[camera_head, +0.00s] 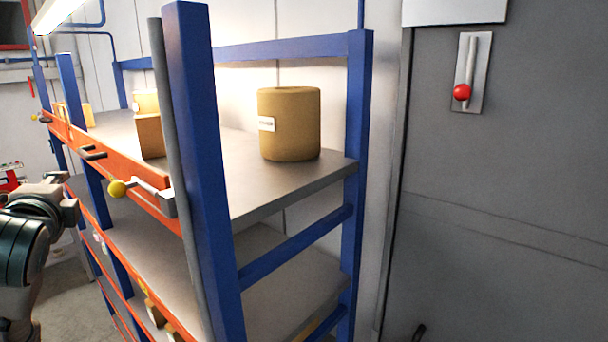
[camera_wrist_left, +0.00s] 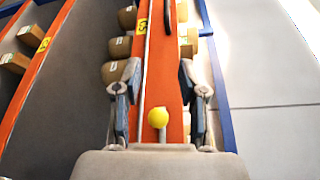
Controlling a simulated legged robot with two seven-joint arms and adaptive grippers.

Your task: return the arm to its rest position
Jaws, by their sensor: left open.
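My left gripper (camera_wrist_left: 157,75) is open in the left wrist view, one finger on each side of an orange beam. Nothing is seen held between the fingers. A yellow ball knob (camera_wrist_left: 158,118) shows between the fingers, nearer the gripper base; whether it touches the gripper cannot be told. In the head view a yellow knob (camera_head: 117,188) sits on a lever at the near end of the rack's orange beam (camera_head: 100,160). My left arm shows at the left edge of the head view, beside the rack; its fingers are not clearly seen there. My right gripper is not in view.
A blue-post rack (camera_head: 205,150) with grey shelves fills the middle. A brown roll (camera_head: 290,125) stands on the top shelf, with smaller brown items behind the beam. A grey wall panel (camera_head: 500,200) with a red-knobbed lever (camera_head: 462,92) is at right. Floor shows at lower left.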

